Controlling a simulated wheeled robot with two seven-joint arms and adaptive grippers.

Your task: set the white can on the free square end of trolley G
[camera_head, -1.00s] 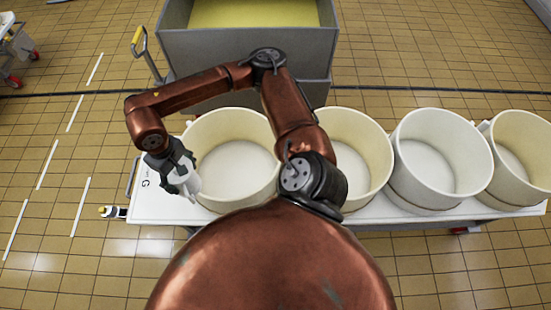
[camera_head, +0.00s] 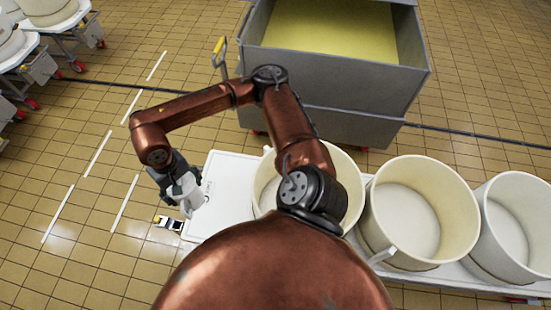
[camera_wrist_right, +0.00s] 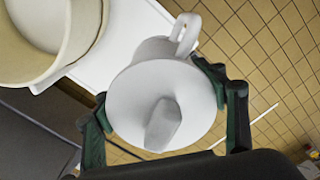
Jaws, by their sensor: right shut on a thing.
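The white can (camera_head: 187,192) is held in my right gripper (camera_head: 178,182), whose arm reaches across from the right in the head view. The can also shows in the right wrist view (camera_wrist_right: 150,85), with a pale handle on its upper side and a greyish spout-like shape on its face. In that view, the right gripper's dark green fingers (camera_wrist_right: 165,110) are shut on either side of it. Trolley G (camera_head: 228,190) has a bare white end right of the can. In the head view the can overlaps the trolley's left edge; its height above it is unclear. My left gripper is not in view.
Cream vats (camera_head: 420,212) stand in a row on the trolley, right of the bare end. A grey bin with yellow contents (camera_head: 335,90) stands behind. Other trolleys (camera_head: 60,45) are at upper left. Open tiled floor (camera_head: 100,200) lies left.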

